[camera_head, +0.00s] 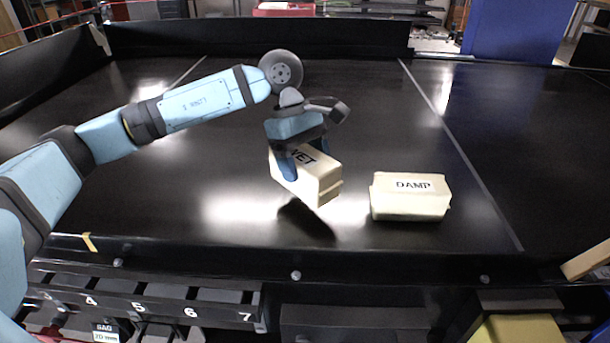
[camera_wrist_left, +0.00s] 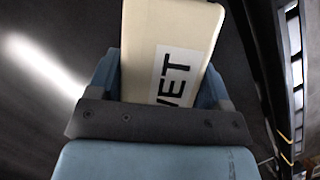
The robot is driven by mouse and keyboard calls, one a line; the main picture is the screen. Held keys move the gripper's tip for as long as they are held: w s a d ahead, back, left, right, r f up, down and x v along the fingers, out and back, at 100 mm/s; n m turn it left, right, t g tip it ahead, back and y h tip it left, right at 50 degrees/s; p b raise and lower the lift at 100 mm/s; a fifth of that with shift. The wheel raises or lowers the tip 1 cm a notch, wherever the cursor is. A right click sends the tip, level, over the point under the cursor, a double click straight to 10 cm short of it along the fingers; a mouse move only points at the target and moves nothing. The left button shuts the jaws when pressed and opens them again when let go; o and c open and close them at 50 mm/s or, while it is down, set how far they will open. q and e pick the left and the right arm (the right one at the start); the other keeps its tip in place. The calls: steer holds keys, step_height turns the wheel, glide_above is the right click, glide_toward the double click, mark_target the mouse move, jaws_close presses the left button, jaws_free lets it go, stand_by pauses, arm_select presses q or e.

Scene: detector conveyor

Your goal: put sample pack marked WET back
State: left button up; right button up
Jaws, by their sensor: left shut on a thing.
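The cream sample pack marked WET (camera_head: 316,182) is in my left gripper (camera_head: 303,165), which is shut on it. The pack is tilted and held a little above the black conveyor (camera_head: 190,195), with a dark shadow under its lower end. In the left wrist view the pack (camera_wrist_left: 168,45) lies between the two fingers of the gripper (camera_wrist_left: 160,85), its WET label partly hidden by the gripper body. A second cream pack marked DAMP (camera_head: 410,197) sits on the conveyor to the right, apart from the held one. My right gripper is not in view.
A raised black edge (camera_head: 250,255) runs along the conveyor's front. Below it is a row of numbered slots (camera_head: 165,303). A yellow object (camera_head: 518,330) stands at the lower right. A blue panel (camera_head: 515,32) is at the back right. The conveyor's left part is clear.

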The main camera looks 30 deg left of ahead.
arm_select(q)
step_height(320, 180, down, 4)
steer(key=shift+r+p, duration=0.1)
steer(key=shift+p, duration=0.4)
steer(key=shift+f, duration=0.25)
steer(key=shift+f+b, duration=0.25)
steer(key=shift+b, duration=0.15)
steer(key=o, duration=1.2)
steer(key=shift+r, duration=0.1)
steer(key=shift+r, duration=0.1)
